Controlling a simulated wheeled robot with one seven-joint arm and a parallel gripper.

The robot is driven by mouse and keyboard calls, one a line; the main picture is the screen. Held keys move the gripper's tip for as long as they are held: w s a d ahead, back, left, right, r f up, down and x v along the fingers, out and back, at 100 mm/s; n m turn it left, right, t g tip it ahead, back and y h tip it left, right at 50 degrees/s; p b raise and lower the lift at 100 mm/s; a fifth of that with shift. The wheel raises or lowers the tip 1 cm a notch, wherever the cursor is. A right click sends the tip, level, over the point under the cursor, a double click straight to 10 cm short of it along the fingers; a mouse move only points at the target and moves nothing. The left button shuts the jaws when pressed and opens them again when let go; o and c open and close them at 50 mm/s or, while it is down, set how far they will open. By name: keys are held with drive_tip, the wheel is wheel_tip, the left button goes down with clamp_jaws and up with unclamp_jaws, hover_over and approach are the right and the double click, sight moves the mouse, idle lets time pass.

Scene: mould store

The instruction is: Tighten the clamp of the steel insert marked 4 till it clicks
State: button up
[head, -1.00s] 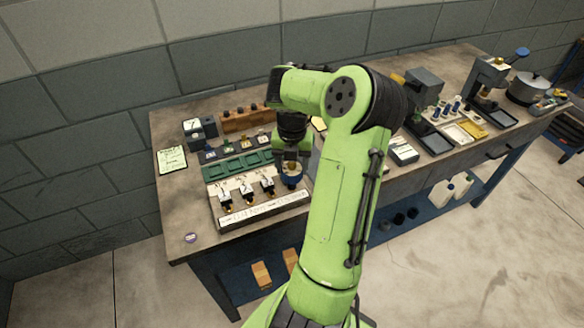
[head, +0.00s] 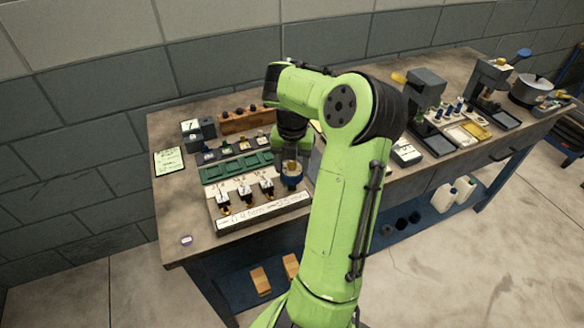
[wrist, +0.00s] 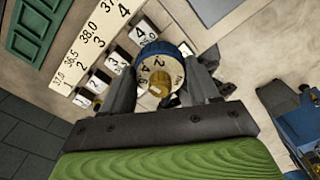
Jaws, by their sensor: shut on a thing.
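My gripper (wrist: 165,88) is shut on a round blue tool with a pale numbered dial face (wrist: 158,72); in the head view the blue tool (head: 291,180) is below my wrist. It is at the right end of a row of small steel inserts. The insert marked 4 (wrist: 144,31) has its white label showing beside the tool. Its clamp is hidden by the tool and fingers, so I cannot tell whether the tool is seated on it. Inserts marked 3 (wrist: 118,60), 2 (wrist: 99,80) and 1 (wrist: 83,99) stand along the row.
A white strip (wrist: 92,40) carries numbers and sizes beside the row. A green tray (head: 236,167) lies behind it. A wooden block with dark knobs (head: 247,120) and a card (head: 169,161) are further back. The bench's front left corner is mostly clear.

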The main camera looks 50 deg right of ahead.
drive_tip(key=shift+m+b, duration=0.5)
drive_tip(key=shift+b, duration=0.7)
drive_tip(key=shift+m+b, duration=0.5)
drive_tip(key=shift+b, duration=0.95)
drive_tip(key=shift+m+b, duration=0.3)
drive_tip(key=shift+b, duration=0.1)
drive_tip(key=shift+f+b, duration=0.1)
drive_tip(key=shift+b, duration=0.25)
drive_tip(key=shift+s+m+b, duration=0.1)
drive_tip(key=shift+m+b, duration=0.7)
